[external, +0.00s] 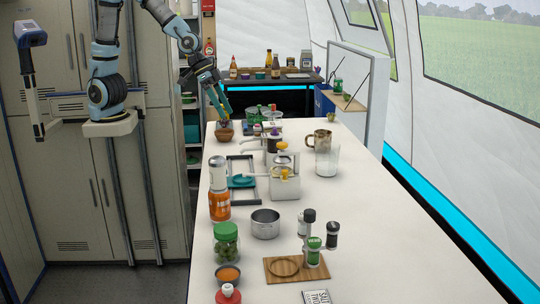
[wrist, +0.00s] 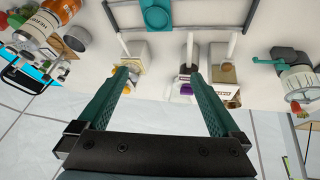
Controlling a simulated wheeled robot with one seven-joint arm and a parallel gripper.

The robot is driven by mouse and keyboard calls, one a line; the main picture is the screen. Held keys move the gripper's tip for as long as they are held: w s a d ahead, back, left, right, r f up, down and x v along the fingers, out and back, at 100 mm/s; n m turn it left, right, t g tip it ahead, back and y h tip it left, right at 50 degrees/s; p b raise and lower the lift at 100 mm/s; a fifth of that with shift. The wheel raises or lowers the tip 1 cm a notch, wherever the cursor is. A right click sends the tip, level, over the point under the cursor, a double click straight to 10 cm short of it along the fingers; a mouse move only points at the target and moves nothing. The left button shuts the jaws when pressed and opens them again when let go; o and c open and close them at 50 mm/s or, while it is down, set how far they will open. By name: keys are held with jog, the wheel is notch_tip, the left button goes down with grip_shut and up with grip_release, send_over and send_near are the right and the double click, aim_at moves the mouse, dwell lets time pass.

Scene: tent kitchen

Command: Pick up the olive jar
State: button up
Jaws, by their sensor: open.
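The olive jar (external: 226,243) is a clear jar with a green lid and green olives inside. It stands upright near the left edge of the long white counter, towards the front in the external view. I cannot make it out in the wrist view. My gripper (external: 222,108) is at the far left end of the counter, above and well away from the jar. In the wrist view my gripper (wrist: 160,75) has its two teal fingers spread wide, with nothing held between them.
A small orange-filled bowl (external: 228,275) and a red-capped bottle (external: 228,294) sit in front. A wooden board (external: 285,270) lies to the right.

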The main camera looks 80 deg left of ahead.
jog(key=w+d+m+t+h+b, duration=0.1)
jog(key=w+d+t+b, duration=0.15)
jog(key=d, duration=0.95)
jog(key=w+d+t+h+b, duration=0.1)
jog(key=w+d+t+b, duration=0.2)
jog(key=d, duration=0.8)
jog(key=s+d+t+b, duration=0.1)
jog(key=s+d+t, duration=0.2)
jog(key=s+d, duration=0.55)
jog(key=s+d+t+b, duration=0.2)
jog(key=s+d+t, duration=0.3)
jog(key=d, duration=0.6)
jog(key=g, duration=0.1)
send_near(238, 245)
jog(key=shift+s+a+r, duration=0.25)
jog(key=shift+s+a, duration=0.05)
jog(key=shift+a, duration=0.15)
jog(key=shift+w+f, duration=0.1)
jog(key=shift+f, duration=0.3)
jog(key=p+x, duration=0.1)
jog(key=x, duration=0.2)
jog(key=p+x, duration=0.1)
jog(key=x, duration=0.3)
jog(key=p+x, duration=0.1)
jog(key=x, duration=0.2)
jog(key=shift+w+f, duration=0.25)
jog(key=shift+w, duration=0.1)
